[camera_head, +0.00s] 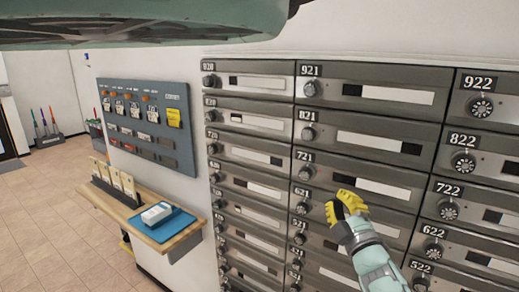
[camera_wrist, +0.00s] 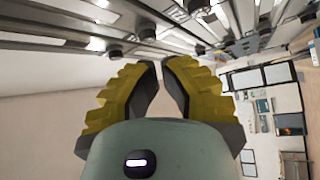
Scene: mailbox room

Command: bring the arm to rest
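My gripper (camera_head: 343,206), with yellow ridged fingers, is in front of the mailbox wall (camera_head: 343,115) in the head view, near the boxes numbered 621 and 521. In the wrist view, the two fingers of my gripper (camera_wrist: 162,75) lean toward each other with a narrow gap between their tips. Nothing shows held between them. The mailbox fronts (camera_wrist: 60,28) cross the top of the wrist view, close beyond the fingertips. I cannot tell from these views whether the fingers touch the wall.
A wooden shelf (camera_head: 116,207) on the left holds a blue tray (camera_head: 175,227) with a white item and a card rack (camera_head: 113,181). A grey board (camera_head: 152,155) with tags hangs above it. Open tiled floor (camera_head: 50,225) lies at the left.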

